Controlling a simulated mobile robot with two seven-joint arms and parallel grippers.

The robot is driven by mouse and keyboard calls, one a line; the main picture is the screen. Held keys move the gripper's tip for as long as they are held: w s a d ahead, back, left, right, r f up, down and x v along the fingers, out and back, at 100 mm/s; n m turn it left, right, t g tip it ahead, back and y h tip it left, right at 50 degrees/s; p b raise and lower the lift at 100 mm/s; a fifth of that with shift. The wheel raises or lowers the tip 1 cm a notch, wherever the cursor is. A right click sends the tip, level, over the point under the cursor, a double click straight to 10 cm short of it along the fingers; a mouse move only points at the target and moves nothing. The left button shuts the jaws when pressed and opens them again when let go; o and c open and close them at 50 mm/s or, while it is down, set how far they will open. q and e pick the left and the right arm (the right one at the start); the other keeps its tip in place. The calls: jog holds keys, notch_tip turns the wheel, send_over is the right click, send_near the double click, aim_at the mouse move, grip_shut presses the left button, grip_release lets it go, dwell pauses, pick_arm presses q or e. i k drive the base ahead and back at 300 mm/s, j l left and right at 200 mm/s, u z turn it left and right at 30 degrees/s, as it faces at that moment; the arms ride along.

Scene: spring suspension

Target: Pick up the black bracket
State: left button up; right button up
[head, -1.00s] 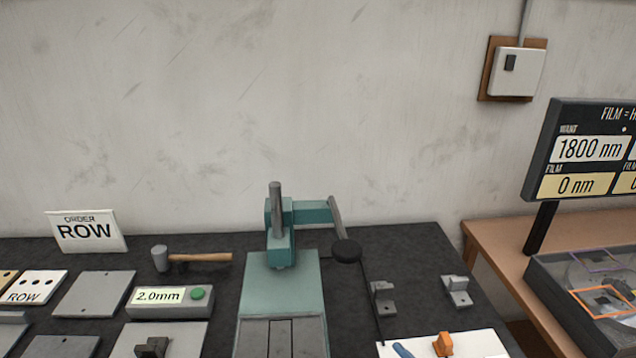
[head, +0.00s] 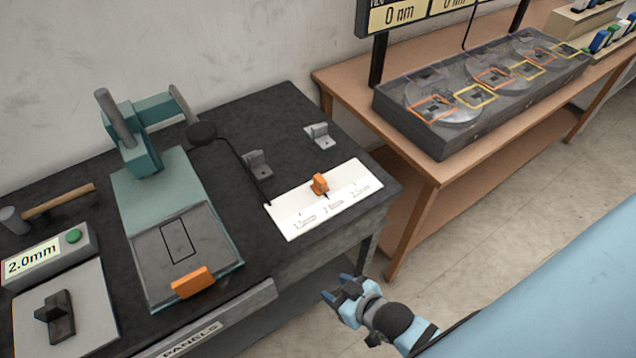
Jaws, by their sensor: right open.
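The black bracket (head: 56,318) stands on a light grey plate (head: 88,340) at the lower left of the head view, on the dark bench top. It has a flat base and an upright part. My right gripper (head: 338,295) is open and empty, off the bench's front edge, well to the right of the bracket. My left gripper is not in view.
A green press (head: 160,195) with an orange block (head: 192,282) at its front stands right of the bracket. A 2.0mm display box (head: 45,255) and a hammer (head: 50,205) lie behind it. A white card (head: 325,198) and grey brackets (head: 258,163) are further right. A wooden table (head: 345,82) stands beyond.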

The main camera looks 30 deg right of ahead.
aim_at(57, 312)
jog(key=u, duration=1.15)
jog(key=z, duration=0.8)
jog(key=k+j+u, duration=0.15)
jog(key=j, duration=1.25)
jog(key=i, duration=0.05)
